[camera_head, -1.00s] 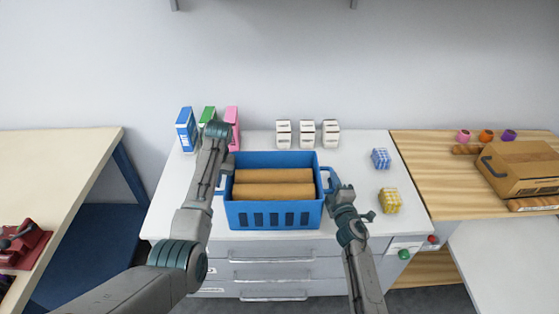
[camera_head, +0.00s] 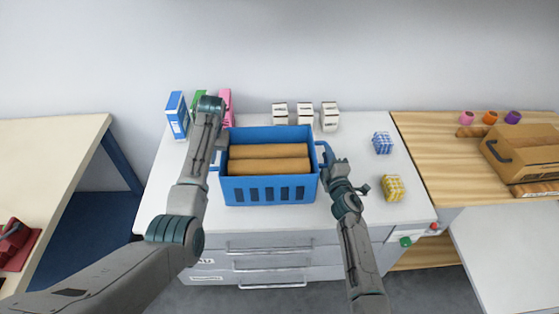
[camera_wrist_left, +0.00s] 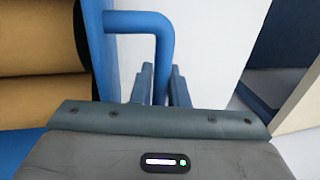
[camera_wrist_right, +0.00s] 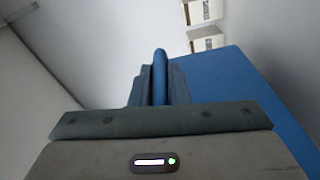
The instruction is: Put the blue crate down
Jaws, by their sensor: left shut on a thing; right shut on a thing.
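The blue crate (camera_head: 231,193) is over the white worktop (camera_head: 375,205) in the head view, upright, with brown rolls (camera_head: 270,158) lying in it. I cannot tell whether its base touches the worktop. My left gripper (camera_wrist_left: 160,85) is shut on the crate's left handle (camera_wrist_left: 152,22); in the head view my left arm hides most of that grip. My right gripper (camera_head: 328,164) is shut on the right handle, which also shows between the fingers in the right wrist view (camera_wrist_right: 160,62).
Upright blue, green and pink boxes (camera_head: 177,115) stand behind the crate at left. Several white boxes (camera_head: 305,116) stand close behind it. A blue checked block (camera_head: 382,143) and a yellow one (camera_head: 393,188) lie to the right. Closed drawers (camera_head: 270,265) are below the front edge.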

